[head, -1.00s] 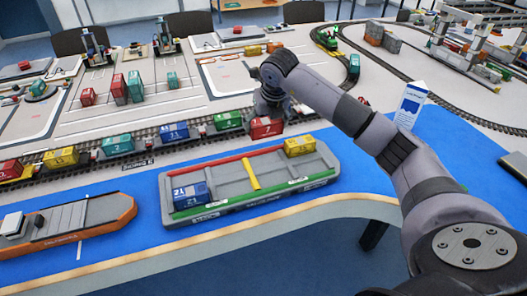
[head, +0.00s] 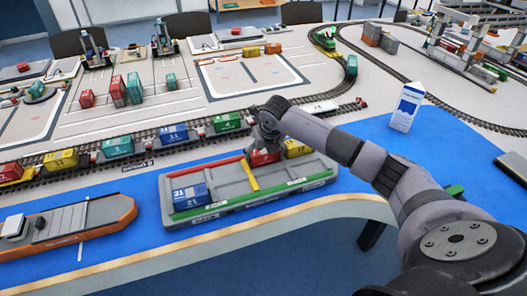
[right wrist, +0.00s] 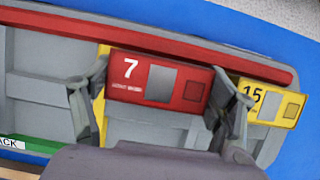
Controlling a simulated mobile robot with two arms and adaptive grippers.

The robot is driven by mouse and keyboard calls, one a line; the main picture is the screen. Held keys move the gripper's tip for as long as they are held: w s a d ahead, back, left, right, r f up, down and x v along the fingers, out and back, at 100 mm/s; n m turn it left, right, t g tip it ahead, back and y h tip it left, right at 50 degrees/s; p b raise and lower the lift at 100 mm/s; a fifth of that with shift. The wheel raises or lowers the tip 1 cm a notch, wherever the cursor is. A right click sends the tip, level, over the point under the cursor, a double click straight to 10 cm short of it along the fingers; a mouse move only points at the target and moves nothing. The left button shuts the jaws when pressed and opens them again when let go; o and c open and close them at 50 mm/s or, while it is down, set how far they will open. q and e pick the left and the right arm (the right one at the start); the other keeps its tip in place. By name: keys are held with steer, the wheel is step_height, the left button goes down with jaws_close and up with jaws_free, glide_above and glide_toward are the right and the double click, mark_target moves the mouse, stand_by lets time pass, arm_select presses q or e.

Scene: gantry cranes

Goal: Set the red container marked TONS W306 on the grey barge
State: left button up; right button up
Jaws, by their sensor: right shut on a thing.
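The red container (head: 264,158), which bears a white 7 in the right wrist view (right wrist: 158,80), is between the fingers of my right gripper (head: 266,150). Its smaller lettering is too small to read. My right gripper (right wrist: 157,92) is shut on its two ends. The container is over the right half of the grey barge (head: 228,181), between the yellow crossbar (head: 250,176) and the yellow container marked 15 (right wrist: 268,102). I cannot tell whether it touches the deck. A blue container marked 21 (head: 190,194) sits at the barge's left end. My left gripper is out of view.
A red rail (head: 205,167) runs along the barge's far side, a green one along its near side. A train with several containers (head: 172,133) stands behind. An orange-edged vessel (head: 70,222) lies at left. A white-and-blue carton (head: 406,108) stands at right.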

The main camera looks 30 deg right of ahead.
steer(key=shift+f, duration=0.15)
steer(key=o, duration=0.8)
steer(key=shift+o, duration=0.6)
steer(key=shift+r, duration=0.35)
steer(key=b+v, duration=0.1)
steer(key=v, duration=1)
steer(key=shift+s+r, duration=0.3)
